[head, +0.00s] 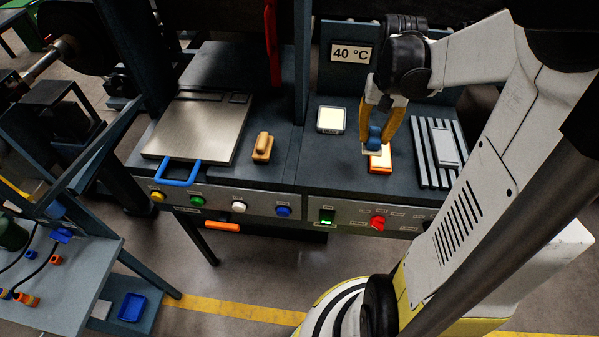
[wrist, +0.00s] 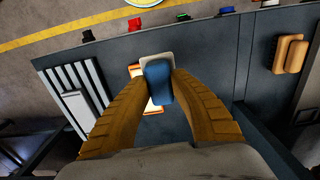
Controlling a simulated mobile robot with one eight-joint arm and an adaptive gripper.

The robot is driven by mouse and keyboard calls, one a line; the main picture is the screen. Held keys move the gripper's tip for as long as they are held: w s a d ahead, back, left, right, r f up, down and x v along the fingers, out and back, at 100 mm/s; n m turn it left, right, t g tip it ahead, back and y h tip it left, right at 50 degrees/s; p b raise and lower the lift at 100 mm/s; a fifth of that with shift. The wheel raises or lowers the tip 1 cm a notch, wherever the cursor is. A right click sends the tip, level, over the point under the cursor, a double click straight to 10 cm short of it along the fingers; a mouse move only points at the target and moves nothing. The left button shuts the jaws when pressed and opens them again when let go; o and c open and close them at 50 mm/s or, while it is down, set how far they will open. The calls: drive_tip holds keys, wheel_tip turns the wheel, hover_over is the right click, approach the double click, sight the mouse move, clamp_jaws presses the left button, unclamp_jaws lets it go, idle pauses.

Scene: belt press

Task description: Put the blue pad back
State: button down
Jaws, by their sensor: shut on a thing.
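The blue pad (head: 375,138) has a blue grip on a pale flat base. My gripper (head: 377,128) is shut on its blue grip, with one orange-brown finger on each side. In the wrist view the blue pad (wrist: 158,80) sits between the fingertips (wrist: 158,78). An orange-rimmed holder with a pale inside (head: 380,168) lies on the bench directly under or just in front of the pad. The pad and fingers hide part of this holder (wrist: 136,70). I cannot tell whether the pad touches it.
A ribbed dark rack (head: 421,152) with a light grey bar (head: 443,146) lies to the right. A pale square tray (head: 331,120) and a tan block with a handle (head: 263,148) lie to the left. A metal plate (head: 197,128) with a blue handle is further left. Buttons line the front edge.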

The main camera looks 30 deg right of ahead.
drive_tip(key=w+a+f+b, duration=0.1)
drive_tip(key=w+a+f, duration=0.3)
drive_tip(key=w+a, duration=0.1)
drive_tip(key=w+a+f+b, duration=0.1)
drive_tip(key=w+a+f, duration=0.1)
drive_tip(key=a+f, duration=0.1)
drive_tip(key=shift+w+a+b, duration=0.25)
drive_tip(key=shift+b, duration=0.05)
drive_tip(key=shift+f+b, duration=0.6)
drive_tip(key=shift+f, duration=1.4)
drive_tip(key=shift+f, duration=0.15)
drive_tip(key=c, duration=1.2)
unclamp_jaws()
drive_tip(key=shift+c, duration=0.2)
